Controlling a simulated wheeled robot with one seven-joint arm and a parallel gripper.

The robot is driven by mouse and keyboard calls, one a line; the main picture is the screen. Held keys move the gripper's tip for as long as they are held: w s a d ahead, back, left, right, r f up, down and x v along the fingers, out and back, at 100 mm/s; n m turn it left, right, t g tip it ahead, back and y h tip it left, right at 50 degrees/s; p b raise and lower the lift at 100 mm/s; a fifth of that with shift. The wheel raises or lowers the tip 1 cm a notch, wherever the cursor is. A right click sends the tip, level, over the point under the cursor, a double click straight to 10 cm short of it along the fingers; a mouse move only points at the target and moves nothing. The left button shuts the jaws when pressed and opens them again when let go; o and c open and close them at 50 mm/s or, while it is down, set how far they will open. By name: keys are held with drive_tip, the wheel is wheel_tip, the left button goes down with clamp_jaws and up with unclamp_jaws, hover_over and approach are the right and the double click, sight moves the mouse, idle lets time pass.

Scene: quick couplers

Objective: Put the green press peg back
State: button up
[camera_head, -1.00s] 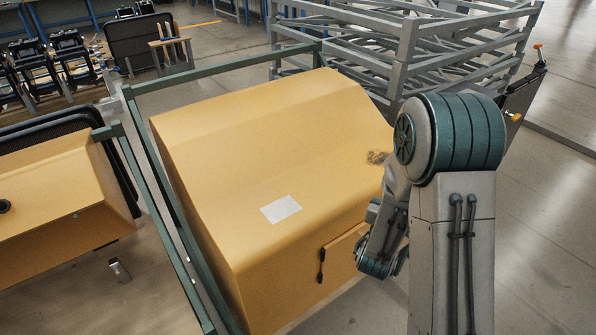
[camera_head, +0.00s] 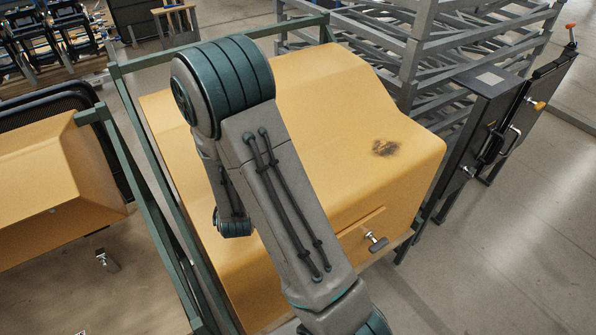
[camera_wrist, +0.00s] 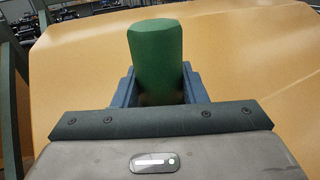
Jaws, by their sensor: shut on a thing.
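The green press peg (camera_wrist: 155,58) is a thick green cylinder in the wrist view. My gripper (camera_wrist: 158,85) is shut on it, with a blue-grey finger on each side of its lower part. The peg's lower end is hidden by the fingers and the gripper body. Behind the peg is a yellow-orange surface; I cannot tell the gap to it. In the head view my arm crosses the yellow housing, and the gripper and peg do not show there. I cannot make out the peg's place.
The large yellow housing (camera_head: 330,110) has a dark smudge and a small metal handle (camera_head: 376,241) on its front. A green frame rail (camera_head: 150,225) runs along its left. A second yellow housing (camera_head: 50,180) stands left. Grey racks (camera_head: 440,60) and a dark cabinet (camera_head: 480,110) stand right. Floor is clear lower right.

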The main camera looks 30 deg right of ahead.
drive_tip(key=shift+w+d+r+h, duration=0.2)
drive_tip(key=shift+d+r+h, duration=0.05)
drive_tip(key=shift+d+h, duration=0.1)
drive_tip(key=s+d+r+m+g+h+b, duration=0.2)
drive_tip(key=s+d+r+m+g+h, duration=0.15)
drive_tip(key=d, duration=0.35)
drive_tip(key=s+d+r+m+g+h+b, duration=0.2)
drive_tip(key=s+d+m+g+h, duration=0.25)
drive_tip(key=d, duration=0.25)
drive_tip(key=s+d+m+g+h+b, duration=0.1)
drive_tip(key=s+d+m+g, duration=0.2)
drive_tip(key=s+m+g, duration=0.2)
drive_tip(key=s+d+m+g+h+b, duration=0.1)
drive_tip(key=s+d+m+g, duration=0.3)
drive_tip(key=s+g, duration=0.5)
drive_tip(key=s+m, duration=0.1)
drive_tip(key=s, duration=0.2)
drive_tip(key=shift+r+g+b, duration=0.25)
drive_tip(key=shift+g+b, duration=0.05)
drive_tip(key=shift+g, duration=0.1)
drive_tip(key=shift+h, duration=0.25)
